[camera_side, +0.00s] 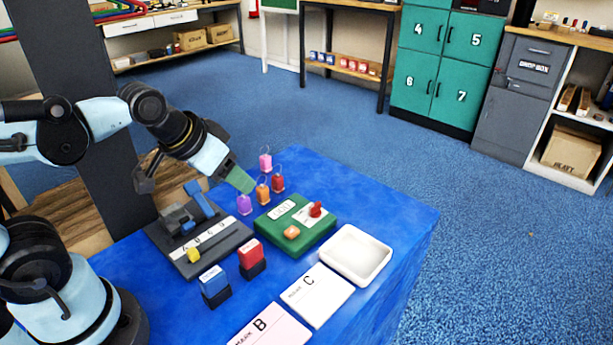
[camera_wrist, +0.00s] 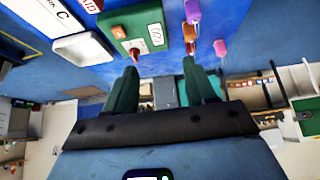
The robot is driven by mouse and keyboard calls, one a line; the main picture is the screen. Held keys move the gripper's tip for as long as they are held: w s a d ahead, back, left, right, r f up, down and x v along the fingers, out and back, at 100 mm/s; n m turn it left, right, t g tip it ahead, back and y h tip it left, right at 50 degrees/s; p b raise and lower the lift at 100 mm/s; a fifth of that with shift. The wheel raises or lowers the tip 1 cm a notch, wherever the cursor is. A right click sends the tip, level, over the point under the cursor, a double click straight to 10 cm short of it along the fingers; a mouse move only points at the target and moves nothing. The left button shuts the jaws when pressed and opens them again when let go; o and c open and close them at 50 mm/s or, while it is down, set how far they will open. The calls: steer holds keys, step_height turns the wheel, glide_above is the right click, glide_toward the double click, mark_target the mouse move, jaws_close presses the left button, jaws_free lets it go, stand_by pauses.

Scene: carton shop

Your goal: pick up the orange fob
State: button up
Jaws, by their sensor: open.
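The orange fob (camera_side: 263,194) stands on the blue table among other fobs, left of the red fob (camera_side: 277,184) and right of the purple fob (camera_side: 244,204). A pink fob (camera_side: 265,162) stands behind them. My gripper (camera_side: 246,186) is above the table, just left of the orange fob, with its green fingers pointing down and right. In the wrist view my gripper (camera_wrist: 163,78) is open, with nothing seen between its fingers. There the orange fob (camera_wrist: 190,32) is beyond the right-hand finger, near the purple fob (camera_wrist: 192,10) and pink fob (camera_wrist: 220,47).
The table's right strip is clear.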

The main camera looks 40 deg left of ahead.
steer(key=w+a+r+g, duration=0.2)
steer(key=w+g, duration=0.1)
steer(key=w, duration=0.2)
steer(key=g, duration=0.4)
glide_above(262, 187)
step_height(262, 187, down, 3)
steer(key=f, duration=0.7)
steer(key=shift+s+a, duration=0.15)
steer(key=shift+s, duration=0.05)
steer(key=shift+w+f, duration=0.15)
steer(key=shift+f, duration=1.2)
steer(key=shift+w+f, duration=0.1)
steer(key=shift+f, duration=1.25)
steer(key=c, duration=1)
